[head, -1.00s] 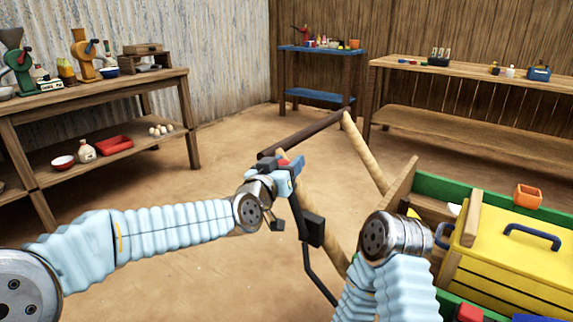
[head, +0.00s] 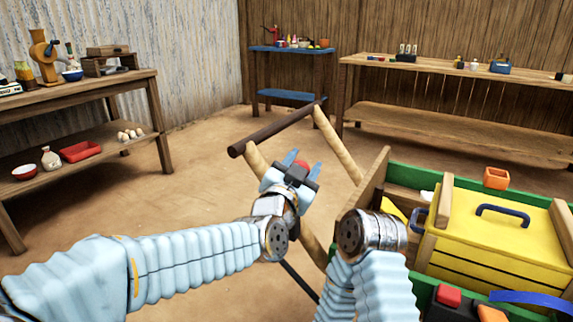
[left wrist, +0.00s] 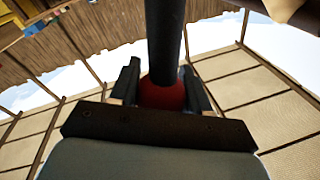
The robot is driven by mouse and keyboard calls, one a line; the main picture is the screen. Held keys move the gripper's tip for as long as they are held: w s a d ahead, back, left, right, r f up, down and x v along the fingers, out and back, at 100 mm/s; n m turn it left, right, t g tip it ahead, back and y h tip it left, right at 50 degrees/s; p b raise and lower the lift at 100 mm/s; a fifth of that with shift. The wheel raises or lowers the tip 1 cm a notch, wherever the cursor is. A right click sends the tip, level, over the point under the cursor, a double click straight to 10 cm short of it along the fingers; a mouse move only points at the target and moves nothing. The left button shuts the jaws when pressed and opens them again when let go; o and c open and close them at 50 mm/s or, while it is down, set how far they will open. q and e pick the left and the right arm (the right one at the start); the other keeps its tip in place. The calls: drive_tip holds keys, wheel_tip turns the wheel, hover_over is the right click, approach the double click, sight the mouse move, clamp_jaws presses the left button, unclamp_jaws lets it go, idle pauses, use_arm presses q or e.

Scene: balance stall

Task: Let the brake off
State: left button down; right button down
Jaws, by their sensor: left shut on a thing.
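My left gripper (head: 303,168) is shut on the red knob (left wrist: 163,93) at the end of the brake lever. In the left wrist view the knob sits between both fingers, and the dark lever rod (left wrist: 165,40) runs up from it. In the head view only a short lower piece of the rod (head: 300,280) shows below my left wrist; the rest is hidden. The lever is beside the cart's pull handle, a dark crossbar (head: 275,132) on two pale wooden shafts (head: 338,145). My right wrist shows near the cart's front board, but its gripper is out of sight.
The green-sided cart (head: 450,180) at right carries a yellow toolbox (head: 495,245) and an orange pot (head: 496,178). A wooden shelf table (head: 110,90) stands left, a blue table (head: 290,50) at the back and a long bench (head: 460,68) at back right. The floor between is clear.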

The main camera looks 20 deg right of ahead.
use_arm(q)
drive_tip(key=shift+s+d+f+m+h+b, duration=0.15)
drive_tip(key=shift+s+d+f+m+b, duration=0.05)
drive_tip(key=shift+s+d+m, duration=0.25)
drive_tip(key=shift+s+d+f+m+h+b, duration=0.2)
drive_tip(key=shift+s+d+m, duration=0.1)
drive_tip(key=shift+s+m, duration=0.25)
drive_tip(key=shift+d, duration=0.1)
drive_tip(key=c, duration=0.5)
unclamp_jaws()
drive_tip(key=shift+s, duration=0.1)
drive_tip(key=shift+c, duration=0.2)
drive_tip(key=b+v, duration=0.1)
drive_tip(key=v, duration=1.2)
drive_tip(key=shift+s+a, duration=0.3)
